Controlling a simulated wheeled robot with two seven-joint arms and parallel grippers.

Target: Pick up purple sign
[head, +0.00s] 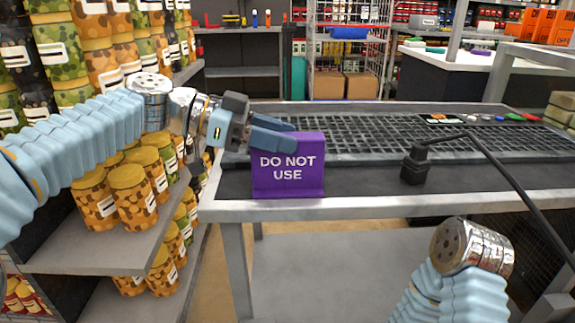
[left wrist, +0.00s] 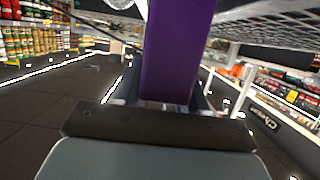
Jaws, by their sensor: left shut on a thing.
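The purple sign (head: 288,172) reads "DO NOT USE" and stands upright at the front left edge of the grey workbench. My left gripper (head: 278,128) comes in from the left and is shut on the sign's upper part. In the left wrist view the purple sign (left wrist: 173,55) sits between the fingers of my left gripper (left wrist: 172,103). Whether its foot still touches the bench is hard to tell. My right arm shows at the lower right of the head view, but its gripper is not visible.
The workbench (head: 400,205) has a dark mesh top (head: 400,135). A black stand with a long rod (head: 414,165) is right of the sign. Shelves with camouflage jars (head: 130,195) stand close on the left. A red, green and white button row lies at the back right.

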